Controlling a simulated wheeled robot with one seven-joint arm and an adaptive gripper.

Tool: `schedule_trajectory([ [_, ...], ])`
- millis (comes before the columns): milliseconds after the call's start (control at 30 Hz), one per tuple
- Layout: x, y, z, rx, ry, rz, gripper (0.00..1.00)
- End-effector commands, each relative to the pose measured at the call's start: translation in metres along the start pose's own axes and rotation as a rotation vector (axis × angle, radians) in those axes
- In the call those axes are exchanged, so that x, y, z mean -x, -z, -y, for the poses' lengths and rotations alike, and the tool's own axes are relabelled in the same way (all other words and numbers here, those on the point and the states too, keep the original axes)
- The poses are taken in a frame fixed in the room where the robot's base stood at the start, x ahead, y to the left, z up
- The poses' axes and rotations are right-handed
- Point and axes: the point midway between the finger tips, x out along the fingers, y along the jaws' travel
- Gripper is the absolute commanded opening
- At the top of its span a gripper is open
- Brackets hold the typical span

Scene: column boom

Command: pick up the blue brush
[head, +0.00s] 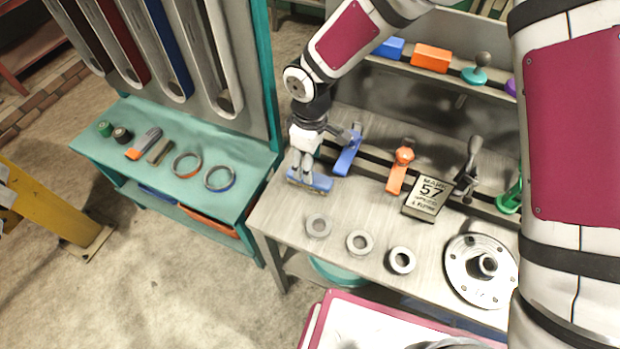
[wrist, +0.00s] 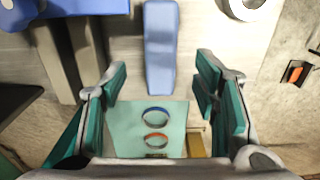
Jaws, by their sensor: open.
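The blue brush (head: 318,182) lies on the grey workbench near its left end, and its long blue body shows in the wrist view (wrist: 160,50). My gripper (head: 304,166) is over the brush, pointing down. In the wrist view my gripper (wrist: 161,85) is open, with one finger to each side of the brush's line and nothing held. The fingers partly hide the brush in the head view. I cannot tell how high the fingertips are above the bench.
A blue clamp (head: 348,150) stands close behind the brush; its base shows in the wrist view (wrist: 85,8). A grey ring (head: 318,226) lies in front. An orange clamp (head: 400,170) and sign (head: 428,197) stand right. A lower teal bench (head: 110,150) is left.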

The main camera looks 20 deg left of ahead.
Motion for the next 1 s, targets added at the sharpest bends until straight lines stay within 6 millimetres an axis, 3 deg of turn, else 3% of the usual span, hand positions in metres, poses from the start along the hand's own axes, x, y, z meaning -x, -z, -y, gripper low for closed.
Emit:
schedule_trajectory([
  [267, -0.018, -0.001, 0.002, 0.0, 0.001, 0.002, 0.55],
  [600, -0.057, 0.0, 0.001, 0.0, 0.001, 0.001, 0.55],
  [900, -0.062, 0.0, 0.0, 0.0, -0.001, 0.0, 0.55],
  [933, -0.062, 0.0, 0.0, 0.0, -0.001, 0.0, 0.53],
  [1000, -0.062, 0.0, 0.0, 0.0, -0.001, 0.0, 0.37],
])
